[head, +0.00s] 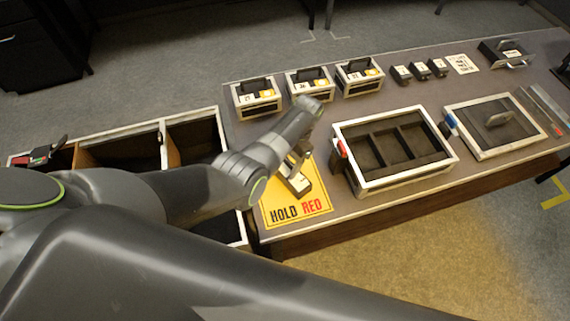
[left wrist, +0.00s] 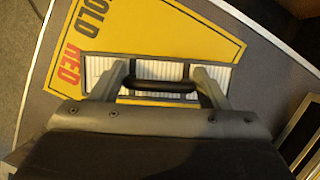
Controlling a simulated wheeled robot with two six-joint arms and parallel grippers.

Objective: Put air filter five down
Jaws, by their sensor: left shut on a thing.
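My left gripper (head: 294,170) is over the yellow HOLD RED mat (head: 283,212) at the left end of the table. In the left wrist view its fingers (left wrist: 162,86) are shut on the black handle of a white pleated air filter (left wrist: 147,70). In the head view the filter (head: 299,185) is mostly hidden by my arm and gripper. I cannot tell whether it touches the mat. Its number is not readable. My right gripper is not in view.
Several handled, labelled units stand along the back edge, such as the leftmost box (head: 257,97). An open divided tray (head: 448,160) and a lidded box (head: 480,150) stand to the right. A compartmented bin (head: 219,120) adjoins the table's left end. The table's front edge is near the mat.

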